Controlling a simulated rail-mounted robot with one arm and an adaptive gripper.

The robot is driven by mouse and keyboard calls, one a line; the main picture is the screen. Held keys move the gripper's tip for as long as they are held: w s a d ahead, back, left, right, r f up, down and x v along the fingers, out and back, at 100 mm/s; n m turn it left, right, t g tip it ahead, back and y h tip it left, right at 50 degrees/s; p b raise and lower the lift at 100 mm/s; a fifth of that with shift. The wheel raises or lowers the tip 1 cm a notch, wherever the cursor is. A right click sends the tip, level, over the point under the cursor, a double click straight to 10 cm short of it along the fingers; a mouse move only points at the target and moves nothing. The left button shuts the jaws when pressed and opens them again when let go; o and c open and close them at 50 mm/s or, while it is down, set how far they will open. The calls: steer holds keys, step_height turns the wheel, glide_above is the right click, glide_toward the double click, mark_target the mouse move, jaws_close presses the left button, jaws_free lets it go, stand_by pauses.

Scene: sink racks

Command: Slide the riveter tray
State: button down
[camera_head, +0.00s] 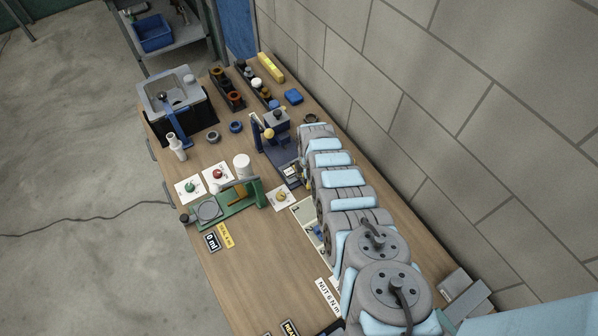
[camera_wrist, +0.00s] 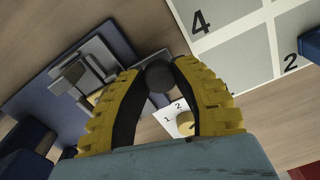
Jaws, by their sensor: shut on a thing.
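The riveter (camera_head: 277,124) is a blue machine with a yellow ball on its lever, standing on the bench near the wall. Its dark blue base reaches toward my arm; it also shows at the left in the wrist view (camera_wrist: 55,95), with grey slide parts (camera_wrist: 85,72) on top. My gripper (camera_wrist: 160,73) has yellow ribbed fingers, shut on a dark round knob (camera_wrist: 159,78) beside the grey parts. How the knob joins the riveter tray is hidden.
A white card with a yellow button (camera_head: 281,198) lies close to the base; the button also shows below the fingers (camera_wrist: 185,122). A numbered white tray (camera_wrist: 235,40) lies close by. A green press (camera_head: 230,203) stands left.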

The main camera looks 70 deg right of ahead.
steer(key=shift+s+a, duration=0.2)
stand_by(0.3)
steer(key=c, duration=1)
jaws_free()
steer(key=shift+s+a, duration=0.1)
steer(key=shift+s, duration=0.05)
steer(key=shift+c, duration=0.2)
steer(key=shift+r, duration=0.2)
